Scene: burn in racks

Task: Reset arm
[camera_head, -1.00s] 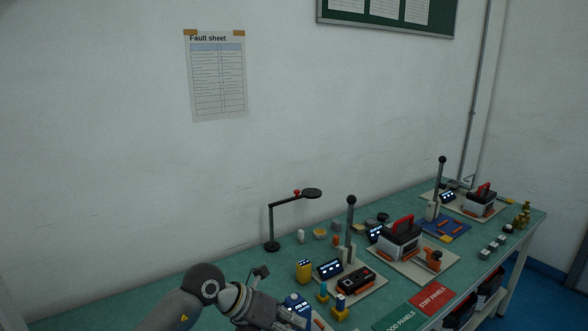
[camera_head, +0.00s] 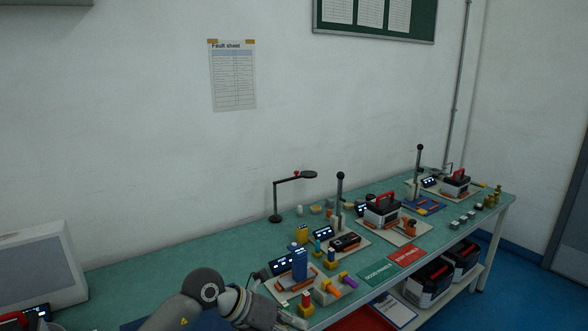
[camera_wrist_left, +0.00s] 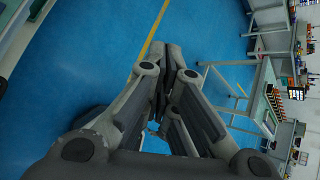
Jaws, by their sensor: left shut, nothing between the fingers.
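My left arm comes in at the bottom of the head view. Its gripper (camera_head: 283,318) is low in the picture, in front of the bench's near edge, and part of it is cut off by the frame. In the left wrist view the two dark fingers (camera_wrist_left: 172,75) are close together with nothing held between them. That view looks past them to blue floor. The green-topped bench (camera_head: 150,262) stands beyond the arm in the head view. My right gripper is in neither view.
A blue upright device (camera_head: 300,264), small coloured parts and black-and-red boxes (camera_head: 382,211) crowd the bench near and right of my arm. A lamp (camera_head: 276,200) stands behind. The bench top left of the lamp is mostly clear. Blue floor (camera_head: 520,268) lies at right.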

